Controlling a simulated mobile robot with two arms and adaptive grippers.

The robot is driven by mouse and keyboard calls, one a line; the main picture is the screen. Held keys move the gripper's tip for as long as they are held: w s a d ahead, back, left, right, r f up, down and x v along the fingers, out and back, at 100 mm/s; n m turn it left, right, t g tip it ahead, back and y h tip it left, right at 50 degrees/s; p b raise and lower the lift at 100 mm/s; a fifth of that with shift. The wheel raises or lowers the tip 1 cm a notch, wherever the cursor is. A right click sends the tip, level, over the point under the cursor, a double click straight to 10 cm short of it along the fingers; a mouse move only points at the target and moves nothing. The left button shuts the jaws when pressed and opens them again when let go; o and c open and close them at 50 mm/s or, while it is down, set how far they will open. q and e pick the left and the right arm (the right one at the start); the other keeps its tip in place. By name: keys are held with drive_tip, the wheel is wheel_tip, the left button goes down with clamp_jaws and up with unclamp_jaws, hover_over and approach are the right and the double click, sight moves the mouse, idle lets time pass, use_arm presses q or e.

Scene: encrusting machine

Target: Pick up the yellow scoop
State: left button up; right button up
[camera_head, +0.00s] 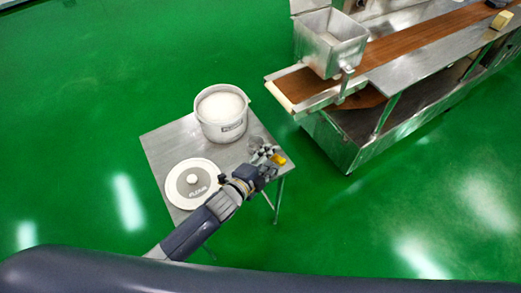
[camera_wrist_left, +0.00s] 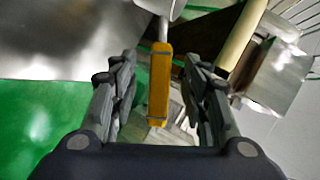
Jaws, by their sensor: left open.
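The yellow scoop (camera_head: 279,159) shows as a small yellow patch at the right edge of the metal table, beside my left gripper (camera_head: 266,154). In the left wrist view the scoop's yellow handle (camera_wrist_left: 159,88) runs lengthwise between the two fingers of the left gripper (camera_wrist_left: 161,66). The fingers are open, with a visible gap on both sides of the handle. A metal shaft leads up from the handle to a grey part at the top edge, mostly cut off. My right gripper is not in view.
The small metal table (camera_head: 160,147) holds a white tub (camera_head: 222,116) of white powder at its back and a round lid (camera_head: 192,183) at its front left. A conveyor machine (camera_head: 335,88) stands to the right. Green floor between them is clear.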

use_arm(q)
drive_tip(key=shift+x, duration=0.9)
drive_tip(key=shift+w, duration=0.1)
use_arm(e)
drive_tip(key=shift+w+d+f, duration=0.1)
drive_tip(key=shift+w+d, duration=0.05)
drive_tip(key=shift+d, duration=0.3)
use_arm(q)
clamp_jaws()
drive_tip(key=shift+r, duration=0.15)
